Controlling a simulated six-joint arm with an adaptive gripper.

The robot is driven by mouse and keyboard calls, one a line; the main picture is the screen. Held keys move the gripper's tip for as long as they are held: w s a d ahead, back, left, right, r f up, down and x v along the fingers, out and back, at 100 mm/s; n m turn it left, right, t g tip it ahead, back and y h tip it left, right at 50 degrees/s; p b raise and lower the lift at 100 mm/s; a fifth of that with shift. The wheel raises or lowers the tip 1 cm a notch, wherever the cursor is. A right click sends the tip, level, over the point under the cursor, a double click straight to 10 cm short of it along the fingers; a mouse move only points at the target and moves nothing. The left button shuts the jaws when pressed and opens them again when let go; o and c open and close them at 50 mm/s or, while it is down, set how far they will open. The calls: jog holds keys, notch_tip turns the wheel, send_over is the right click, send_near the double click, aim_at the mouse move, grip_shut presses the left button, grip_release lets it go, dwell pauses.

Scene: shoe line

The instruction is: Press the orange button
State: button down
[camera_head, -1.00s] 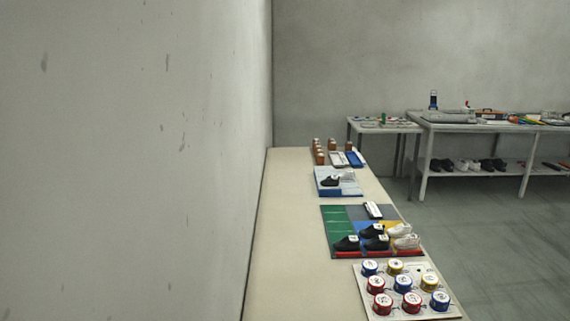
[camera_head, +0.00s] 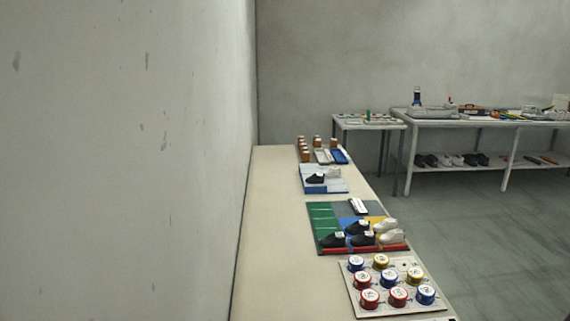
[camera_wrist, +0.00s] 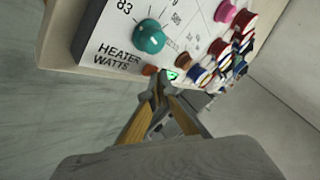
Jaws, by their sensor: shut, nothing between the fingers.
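In the wrist view, a white panel (camera_wrist: 105,45) marked "HEATER WATTS" carries a teal knob (camera_wrist: 150,37). A small orange-brown button (camera_wrist: 150,70) sits near the panel's lower edge, just above my gripper (camera_wrist: 165,84). A small green patch (camera_wrist: 172,75) shows beside the fingertips, and a second brownish piece (camera_wrist: 183,59) is a little further right. My gripper is shut and empty, its tips overlapping the panel edge in the picture. I cannot tell whether they touch anything. The head view does not show my gripper or the orange button.
In the head view, a long cream table (camera_head: 265,240) runs beside a grey wall (camera_head: 110,160). It bears a board of round tins (camera_head: 407,305), a coloured board with shoes (camera_head: 323,217) and a smaller shoe tray (camera_head: 310,187). Grey benches (camera_head: 440,124) stand at the back right.

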jog(key=shift+f, duration=0.2)
dwell(0.3)
jog(key=shift+r, duration=0.5)
dwell(0.3)
jog(key=shift+r, duration=2.95)
